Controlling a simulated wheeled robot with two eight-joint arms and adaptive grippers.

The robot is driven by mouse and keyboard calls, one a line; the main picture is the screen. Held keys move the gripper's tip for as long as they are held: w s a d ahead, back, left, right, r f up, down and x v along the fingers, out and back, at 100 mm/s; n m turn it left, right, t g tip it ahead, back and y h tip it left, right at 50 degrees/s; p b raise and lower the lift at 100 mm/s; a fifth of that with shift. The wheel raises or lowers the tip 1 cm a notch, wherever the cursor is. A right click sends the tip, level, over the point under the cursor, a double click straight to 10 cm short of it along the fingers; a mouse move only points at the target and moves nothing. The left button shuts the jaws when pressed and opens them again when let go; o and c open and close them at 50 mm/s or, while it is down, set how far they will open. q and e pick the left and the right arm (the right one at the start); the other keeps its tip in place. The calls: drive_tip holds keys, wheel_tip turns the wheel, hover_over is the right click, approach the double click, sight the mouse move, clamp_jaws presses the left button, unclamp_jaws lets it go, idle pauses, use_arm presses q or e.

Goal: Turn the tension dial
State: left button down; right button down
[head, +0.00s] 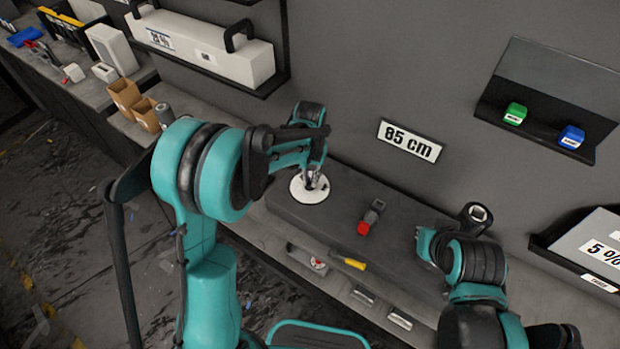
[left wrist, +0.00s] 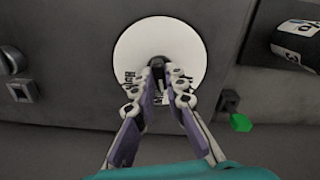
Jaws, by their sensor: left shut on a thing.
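The tension dial is a round white disc (head: 309,187) with dark print and a small dark knob at its middle, on the dark grey bench top. In the left wrist view the white disc (left wrist: 188,45) fills the upper middle, and the dark knob (left wrist: 157,62) sits between my fingertips. My left gripper (head: 313,178) points down over the dial and is shut on the knob; the fingers hide part of the disc and its print. It also shows in the left wrist view (left wrist: 157,78).
A yellow-handled item (head: 348,261) is at the bench's front. An "85 cm" sign (head: 409,141) is on the wall. Green (head: 515,113) and blue (head: 571,137) blocks sit on a wall shelf. Cardboard boxes (head: 124,94) stand left.

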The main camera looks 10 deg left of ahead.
use_arm(q)
drive_tip(key=m, duration=0.3)
drive_tip(key=shift+m+b, duration=0.3)
drive_tip(key=shift+m, duration=0.1)
drive_tip(key=m, duration=0.4)
drive_tip(key=shift+m+b, duration=0.3)
drive_tip(key=m, duration=0.3)
drive_tip(key=shift+m, duration=2)
drive_tip(key=shift+b, duration=0.3)
drive_tip(key=c, duration=1.6)
unclamp_jaws()
drive_tip(key=shift+o, duration=0.2)
